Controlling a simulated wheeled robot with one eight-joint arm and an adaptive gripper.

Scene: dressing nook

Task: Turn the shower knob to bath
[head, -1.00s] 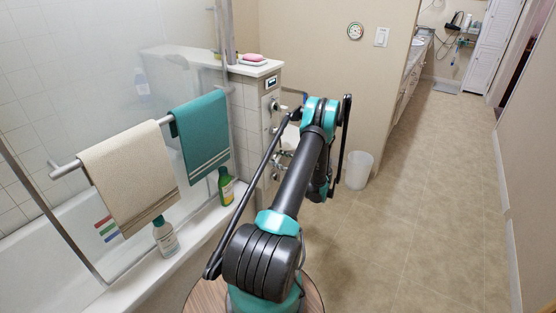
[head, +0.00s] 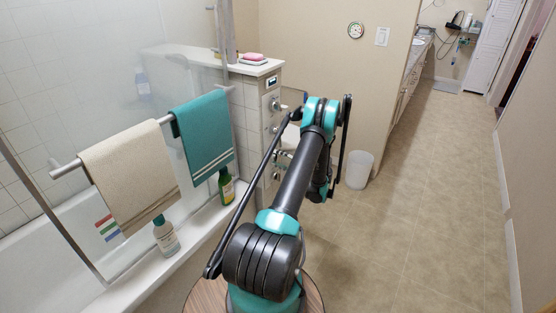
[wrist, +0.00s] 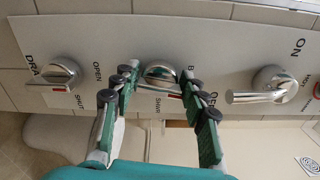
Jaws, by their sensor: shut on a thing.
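The shower knob (wrist: 160,74) is the round chrome middle knob on a grey panel (wrist: 215,40). The label beneath it reads like SHWR, and a letter B shows at its upper right, partly hidden by a finger. A small red mark shows at the knob's lower right. My gripper (wrist: 158,80) is shut on this knob, one green-and-black finger on each side. In the head view the panel (head: 270,104) stands on the end of the tiled wall, and my arm hides most of the gripper and the knob.
A drain knob (wrist: 58,72) sits left of the shower knob, and a chrome lever (wrist: 262,88) sits to its right. Bottles, a teal towel (head: 203,130) and a beige towel (head: 128,175) are by the tub. A white bin (head: 359,170) stands right of my arm.

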